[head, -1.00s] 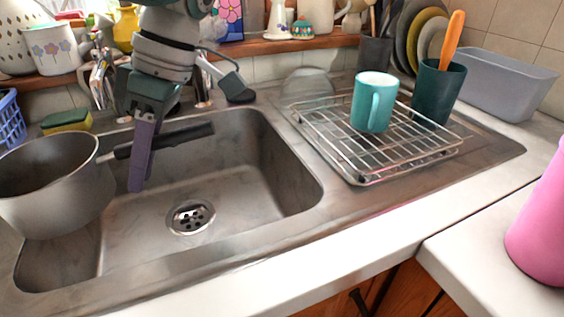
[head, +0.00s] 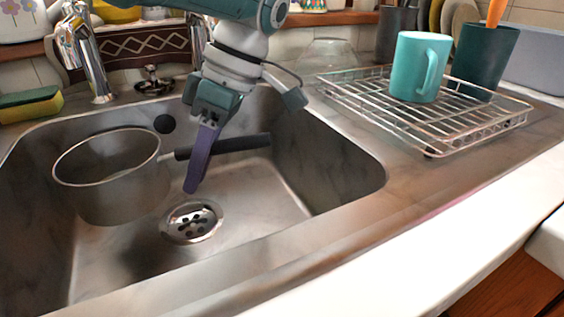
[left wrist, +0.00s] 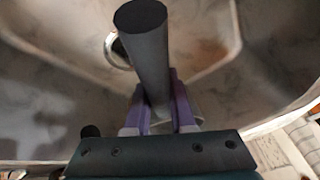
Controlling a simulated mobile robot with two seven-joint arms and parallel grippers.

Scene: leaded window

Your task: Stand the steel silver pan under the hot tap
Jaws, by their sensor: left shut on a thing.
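The steel silver pan (head: 122,197) is in the left part of the sink basin (head: 330,165), roughly upright, its rim below the counter. Its dark handle (head: 245,142) points right. My left gripper (head: 192,184) is shut on this handle. In the left wrist view the handle (left wrist: 147,45) lies between the purple fingers (left wrist: 160,100); the pan body is not clear there. I cannot tell whether the pan's base touches the sink floor. A chrome tap (head: 84,55) stands behind the basin, up and left of the pan. My right gripper is not in view.
The drain (head: 191,222) lies just right of the pan. A wire rack (head: 440,128) with a teal mug (head: 420,66) stands on the right. A green sponge (head: 30,105) lies at the back left. The basin's right half is clear.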

